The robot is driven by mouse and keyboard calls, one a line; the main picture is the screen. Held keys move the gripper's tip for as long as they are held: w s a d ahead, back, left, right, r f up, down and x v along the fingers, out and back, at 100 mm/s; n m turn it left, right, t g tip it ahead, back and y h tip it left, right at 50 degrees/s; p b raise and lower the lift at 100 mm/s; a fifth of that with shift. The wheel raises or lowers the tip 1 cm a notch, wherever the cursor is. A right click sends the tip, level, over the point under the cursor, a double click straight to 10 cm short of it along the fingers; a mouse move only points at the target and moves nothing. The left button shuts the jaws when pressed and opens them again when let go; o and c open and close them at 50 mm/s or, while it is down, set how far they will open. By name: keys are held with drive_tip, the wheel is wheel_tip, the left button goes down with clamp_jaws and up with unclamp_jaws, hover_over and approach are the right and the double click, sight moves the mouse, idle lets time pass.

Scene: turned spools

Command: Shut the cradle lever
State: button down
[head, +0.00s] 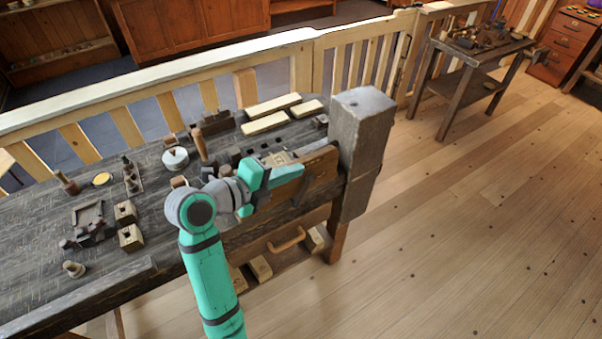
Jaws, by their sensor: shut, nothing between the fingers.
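My gripper (296,171) is at the end of the teal arm, above the front right edge of the dark workbench (140,268). Its fingers are shut with nothing between them. They point right, toward the wooden vise jaw (322,176); whether they touch anything I cannot tell. I cannot clearly make out the cradle or its lever. A wooden handle (199,144) stands upright on the bench, left of and behind my gripper. A dark frame-like fixture (90,222) lies on the bench at the left. My wrist and hand hide part of the bench's front edge.
A tall grey block (361,118) stands at the bench's right end. Pale wooden bars (267,121) lie at the back. Small wooden blocks (130,237) and a white round piece (174,159) are on the bench. A railing (180,88) runs behind.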

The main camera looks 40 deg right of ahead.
drive_tip(key=s+a+r, duration=0.1)
drive_tip(key=a+r, duration=0.3)
drive_tip(key=r, duration=0.1)
drive_tip(key=shift+a+r, duration=0.15)
drive_tip(key=shift+a, duration=0.2)
drive_tip(key=shift+s, duration=0.15)
